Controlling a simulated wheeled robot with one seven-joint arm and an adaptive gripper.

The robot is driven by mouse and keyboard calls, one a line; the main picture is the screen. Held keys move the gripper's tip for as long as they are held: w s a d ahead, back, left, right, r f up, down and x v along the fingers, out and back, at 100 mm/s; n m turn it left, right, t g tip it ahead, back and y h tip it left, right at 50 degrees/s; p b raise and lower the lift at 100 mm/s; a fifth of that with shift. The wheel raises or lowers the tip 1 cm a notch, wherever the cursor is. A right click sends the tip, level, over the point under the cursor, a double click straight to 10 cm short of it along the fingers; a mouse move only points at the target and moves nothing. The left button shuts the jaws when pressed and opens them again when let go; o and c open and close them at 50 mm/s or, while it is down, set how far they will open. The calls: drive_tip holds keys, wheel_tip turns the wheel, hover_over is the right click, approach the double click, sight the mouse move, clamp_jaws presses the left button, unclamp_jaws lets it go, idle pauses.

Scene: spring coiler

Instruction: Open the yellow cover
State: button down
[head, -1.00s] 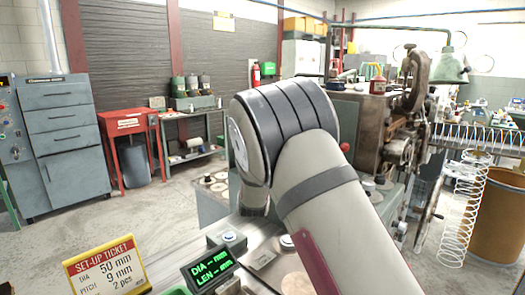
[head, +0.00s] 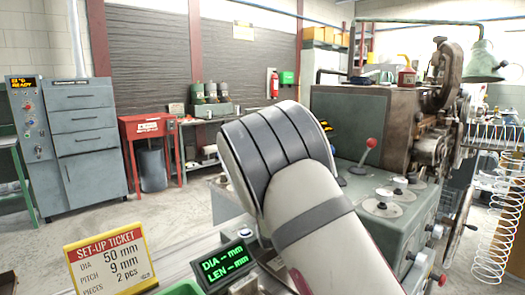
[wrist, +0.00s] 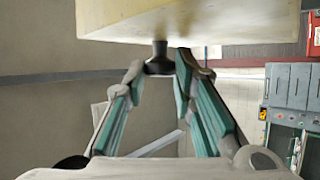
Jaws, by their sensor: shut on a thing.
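In the wrist view, a pale yellow panel (wrist: 200,22), which looks like the cover, fills the top of the picture. A dark knob (wrist: 159,63) hangs from its lower face. My gripper (wrist: 161,66) has its teal-sided fingers on either side of the knob and is shut on it, just under the panel. In the head view, my arm hides the gripper and most of whatever lies behind it. Only a small yellow and black patch (head: 327,126) shows beside the arm; I cannot tell whether it belongs to the cover.
The green machine (head: 350,105) stands right of my arm, with a red-knobbed lever (head: 370,144) on its top. A set-up ticket (head: 110,262) and a green-lit display (head: 224,264) are in front. A wire coil (head: 497,235) hangs at right. Open floor lies left.

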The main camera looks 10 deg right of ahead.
drive_tip(key=shift+f, duration=0.1)
drive_tip(key=c, duration=1.4)
unclamp_jaws()
drive_tip(key=shift+o, duration=0.2)
drive_tip(key=s, duration=1.3)
drive_tip(key=shift+d+f, duration=0.35)
drive_tip(key=shift+d, duration=0.05)
drive_tip(key=shift+c, duration=0.3)
